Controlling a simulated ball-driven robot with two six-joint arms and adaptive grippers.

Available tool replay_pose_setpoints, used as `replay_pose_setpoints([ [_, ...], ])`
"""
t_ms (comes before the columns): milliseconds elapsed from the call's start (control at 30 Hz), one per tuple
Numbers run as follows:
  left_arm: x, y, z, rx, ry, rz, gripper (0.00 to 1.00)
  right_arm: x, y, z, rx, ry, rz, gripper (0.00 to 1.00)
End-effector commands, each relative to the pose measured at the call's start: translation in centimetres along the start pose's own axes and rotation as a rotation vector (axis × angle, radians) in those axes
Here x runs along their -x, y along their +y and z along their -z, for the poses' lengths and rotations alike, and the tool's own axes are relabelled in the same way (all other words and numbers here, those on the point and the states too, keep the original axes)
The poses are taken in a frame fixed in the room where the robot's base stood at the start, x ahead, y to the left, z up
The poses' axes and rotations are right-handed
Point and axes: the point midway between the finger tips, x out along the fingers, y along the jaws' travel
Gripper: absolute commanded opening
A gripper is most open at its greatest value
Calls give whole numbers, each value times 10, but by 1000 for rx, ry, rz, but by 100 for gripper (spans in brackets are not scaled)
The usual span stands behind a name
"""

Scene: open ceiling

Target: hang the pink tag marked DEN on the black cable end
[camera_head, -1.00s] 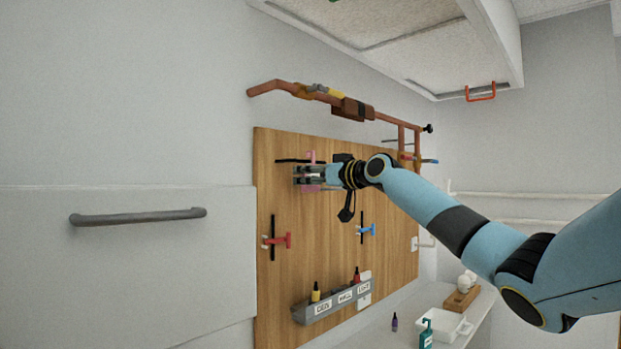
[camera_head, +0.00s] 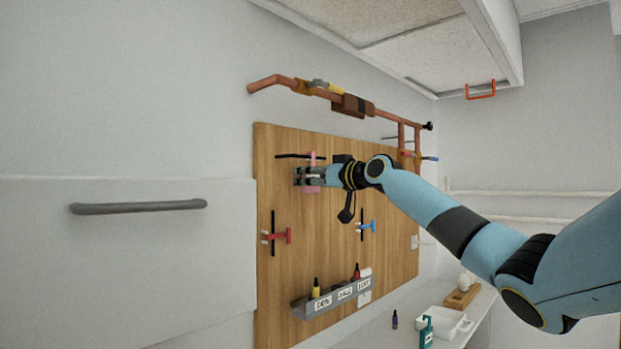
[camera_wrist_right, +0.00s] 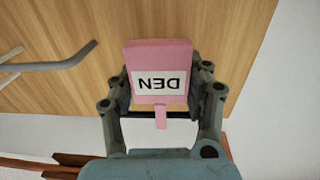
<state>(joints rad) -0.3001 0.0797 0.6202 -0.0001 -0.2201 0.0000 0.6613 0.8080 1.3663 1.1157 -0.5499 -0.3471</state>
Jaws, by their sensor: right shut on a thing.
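The pink tag (camera_wrist_right: 158,57), with a white DEN label that reads upside down, is in the right wrist view. My right gripper (camera_wrist_right: 162,88) is shut on it, a finger on each side. In the head view the right gripper (camera_head: 301,176) is at the upper part of the wooden board, with a bit of the pink tag (camera_head: 309,189) below it. A black cable (camera_head: 290,156) runs across the board just above the gripper, beside a pink clip (camera_head: 312,156). I cannot tell whether the tag touches the cable. My left gripper is not in view.
Two other black cables carry a red clip (camera_head: 282,236) and a blue clip (camera_head: 366,227) lower on the wooden board (camera_head: 330,255). A grey labelled rack (camera_head: 335,297) holds small bottles. Copper pipes (camera_head: 352,105) run above the board. A white tray (camera_head: 450,322) stands lower right.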

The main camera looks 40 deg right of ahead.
Motion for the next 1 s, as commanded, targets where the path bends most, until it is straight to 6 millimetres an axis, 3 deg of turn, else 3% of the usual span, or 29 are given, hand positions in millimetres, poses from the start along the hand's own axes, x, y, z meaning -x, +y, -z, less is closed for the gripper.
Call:
replay_pose_setpoints([
  [300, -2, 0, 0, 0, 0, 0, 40, 0, 0, -2, 0, 0, 0, 18],
  [333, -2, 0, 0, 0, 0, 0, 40, 0, 0, -2, 0, 0, 0, 52],
  [533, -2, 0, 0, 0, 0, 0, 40, 0, 0, -2, 0, 0, 0, 78],
  [833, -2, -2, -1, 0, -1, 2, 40, 2, 1, -2, 1, -1, -1, 78],
  [1000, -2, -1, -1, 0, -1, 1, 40, 21, 2, -3, 8, -3, -2, 78],
])
